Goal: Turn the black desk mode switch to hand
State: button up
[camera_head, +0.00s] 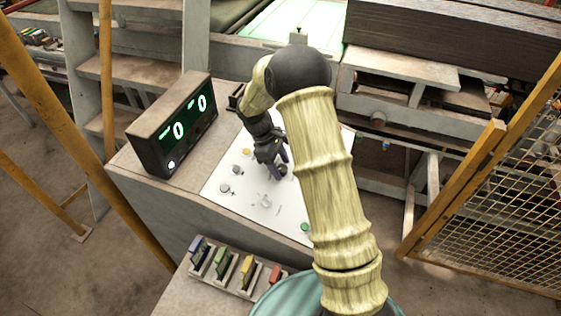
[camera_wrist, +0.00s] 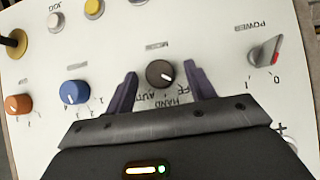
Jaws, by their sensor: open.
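The black mode switch (camera_wrist: 160,73) is a round dark knob with a pale pointer line, on a white desk panel (camera_wrist: 215,45). In the wrist view it sits between the two open fingers of my gripper (camera_wrist: 160,88), with a gap on each side. The labels HAND and AUTO show upside down beside it, and the pale line points to the lower right there. In the head view my gripper (camera_head: 277,165) is over the panel (camera_head: 232,200), and the switch is mostly hidden by the fingers.
A grey POWER switch (camera_wrist: 265,52), a blue knob (camera_wrist: 74,92), an orange knob (camera_wrist: 18,104) and a yellow button (camera_wrist: 93,7) surround it. A display box (camera_head: 172,125) showing two zeros stands at the panel's left. A rack of coloured tags (camera_head: 233,267) is in front.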

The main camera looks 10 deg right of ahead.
jog(key=shift+c, duration=0.2)
jog(key=c, duration=0.9)
jog(key=shift+w, duration=0.1)
jog(key=shift+m, duration=0.3)
jog(key=m, duration=0.1)
jog(key=m+g+y, duration=0.1)
jog(key=m+g+y+p, duration=0.1)
jog(key=shift+w+d+m, duration=0.15)
jog(key=shift+d+m, duration=0.1)
jog(key=shift+m, duration=0.15)
jog(key=m+y, duration=0.2)
jog(key=m, duration=0.1)
jog(key=m+g+y, duration=0.1)
jog(key=shift+w+d+f+m, duration=0.1)
jog(key=shift+d+m, duration=0.15)
jog(key=shift+m, duration=0.05)
